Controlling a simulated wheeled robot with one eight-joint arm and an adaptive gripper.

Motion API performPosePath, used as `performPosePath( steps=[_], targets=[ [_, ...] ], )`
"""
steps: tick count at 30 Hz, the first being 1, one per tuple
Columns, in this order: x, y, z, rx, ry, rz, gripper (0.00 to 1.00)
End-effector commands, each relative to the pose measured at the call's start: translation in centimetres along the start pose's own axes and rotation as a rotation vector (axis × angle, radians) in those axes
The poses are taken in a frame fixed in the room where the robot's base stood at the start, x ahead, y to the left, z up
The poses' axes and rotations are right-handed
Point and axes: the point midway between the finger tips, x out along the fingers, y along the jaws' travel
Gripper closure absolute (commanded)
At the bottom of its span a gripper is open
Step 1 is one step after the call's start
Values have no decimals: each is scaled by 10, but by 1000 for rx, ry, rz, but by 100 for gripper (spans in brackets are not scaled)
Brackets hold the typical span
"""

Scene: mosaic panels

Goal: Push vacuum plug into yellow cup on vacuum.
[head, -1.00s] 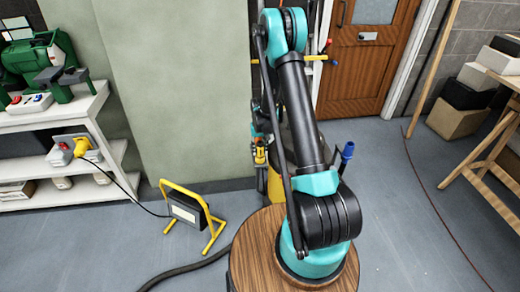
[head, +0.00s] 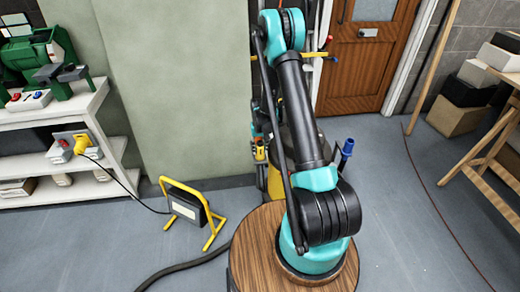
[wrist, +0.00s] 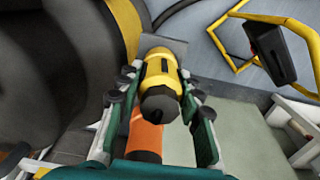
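A yellow plug with a dark band (wrist: 160,104) is between the fingers of my gripper (wrist: 160,84) in the wrist view. The fingers close in on both its sides, and I read them as shut on it. The plug's far end meets a yellow part at a grey plate (wrist: 172,44); I cannot tell where the plug ends and the yellow cup begins, or how deep it sits. The vacuum shows as a large dark body with a yellow band (wrist: 124,22) at the left. In the head view my gripper (head: 260,152) is small, beside the vacuum's yellow base (head: 276,184), partly behind my arm.
An orange part (wrist: 145,138) lies below the plug. A yellow-framed work lamp (head: 190,208) stands on the floor left of the vacuum. White shelves (head: 88,120) are at the left, and a wooden trestle (head: 495,150) is at the right. A dark hose (head: 190,266) runs along the floor.

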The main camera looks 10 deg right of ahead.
Motion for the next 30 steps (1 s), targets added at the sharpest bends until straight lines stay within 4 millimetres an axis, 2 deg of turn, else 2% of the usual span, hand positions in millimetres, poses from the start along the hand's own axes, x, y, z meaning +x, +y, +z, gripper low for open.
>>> performPosePath(
  steps=[1, 5, 17, 23, 30],
  targets=[
    [0, 0, 0, 0, 0, 0, 57],
    [0, 0, 0, 0, 0, 0, 41],
    [-6, 0, 0, 0, 0, 0, 41],
    [-33, 0, 0, 0, 0, 0, 41],
    [-77, 0, 0, 0, 0, 0, 41]
  ],
)
